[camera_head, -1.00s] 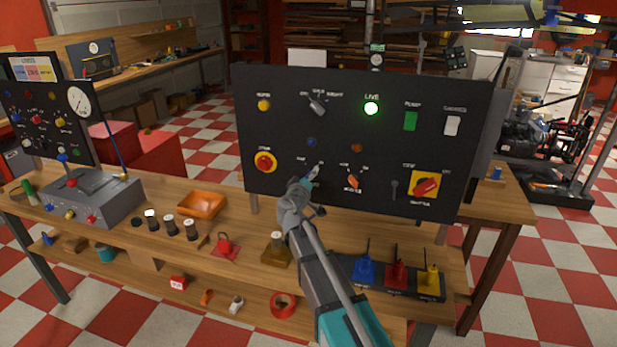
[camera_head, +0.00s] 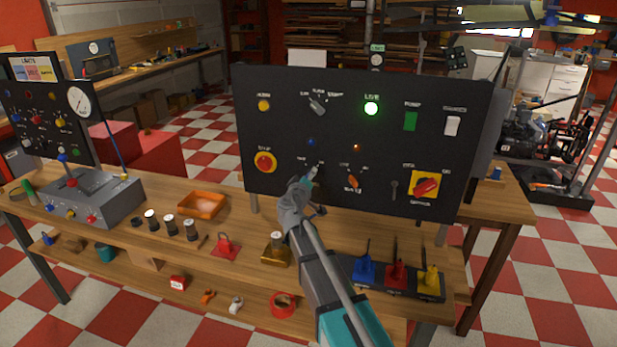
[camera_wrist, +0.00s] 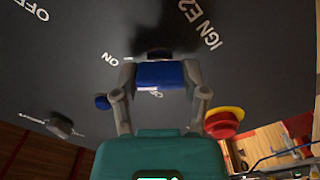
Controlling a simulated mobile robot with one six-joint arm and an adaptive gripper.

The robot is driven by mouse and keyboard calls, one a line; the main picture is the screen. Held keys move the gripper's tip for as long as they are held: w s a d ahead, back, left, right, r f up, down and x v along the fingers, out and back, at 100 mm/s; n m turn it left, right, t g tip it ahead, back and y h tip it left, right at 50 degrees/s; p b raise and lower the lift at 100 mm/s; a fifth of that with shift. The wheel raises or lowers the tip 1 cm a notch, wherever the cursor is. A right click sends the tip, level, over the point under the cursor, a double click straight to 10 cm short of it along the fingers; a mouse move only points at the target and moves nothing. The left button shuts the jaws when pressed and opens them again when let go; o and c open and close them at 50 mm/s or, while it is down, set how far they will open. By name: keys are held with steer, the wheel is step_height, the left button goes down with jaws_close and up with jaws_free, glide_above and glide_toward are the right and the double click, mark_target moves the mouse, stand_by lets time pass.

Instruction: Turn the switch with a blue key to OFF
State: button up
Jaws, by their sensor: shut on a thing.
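The blue key (camera_wrist: 160,75) is between the fingertips of my gripper (camera_wrist: 160,78) in the wrist view, at its switch on the dark panel. My gripper is shut on it, and the blue grip lies crosswise in that view. An ON label shows to the left of the key, and another label just below it is mostly hidden. IGN lettering stands above right of it. In the head view, my gripper (camera_head: 307,180) reaches the lower middle of the panel and hides most of the switch. Small labels stand just above it.
The panel (camera_head: 380,85) carries a red stop button (camera_head: 264,162) on a yellow ring left of my gripper, an orange key switch (camera_head: 353,183) to its right, and a blue lamp (camera_head: 312,142) above. A lit green lamp (camera_head: 371,109) is higher up. The bench (camera_head: 240,215) runs below.

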steer(key=shift+n, duration=0.4)
steer(key=n, duration=0.7)
steer(key=shift+n, duration=0.4)
steer(key=n, duration=0.3)
steer(key=shift+n, duration=0.3)
steer(key=shift+f+n, duration=0.1)
steer(key=shift+n, duration=1.8)
steer(key=o, duration=1.2)
steer(key=shift+c, duration=0.2)
steer(key=shift+s, duration=0.15)
